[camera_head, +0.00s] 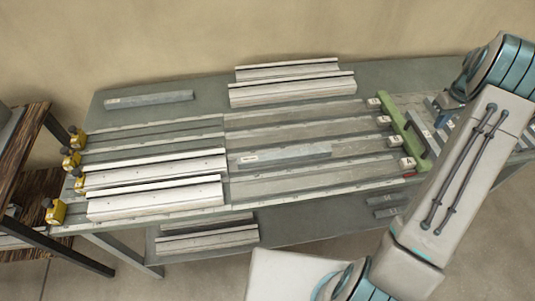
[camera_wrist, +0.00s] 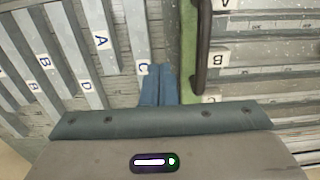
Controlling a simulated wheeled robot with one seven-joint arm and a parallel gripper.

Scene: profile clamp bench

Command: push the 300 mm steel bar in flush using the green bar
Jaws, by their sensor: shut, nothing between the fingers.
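The green bar (camera_head: 409,135) lies across the right ends of the channels in the head view. In the wrist view it is a green strip (camera_wrist: 189,45) with a dark handle (camera_wrist: 203,45). My gripper (camera_wrist: 158,74) is shut and empty, its blue fingers together just left of the green strip; I cannot tell if they touch it. A grey steel bar (camera_head: 285,155) with a small label lies in a middle channel. Another labelled grey bar (camera_head: 150,100) lies at the back left. Their labels are too small to read, so I cannot tell which is 300 mm.
Yellow clamps (camera_head: 55,211) stand at the bench's left end. Pale profiles (camera_head: 155,201) lie in the left channels, and more (camera_head: 292,92) lie at the back. Lettered bars (camera_wrist: 95,40) sit left of my fingers. White lettered tags (camera_head: 394,141) mark the channels' right ends.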

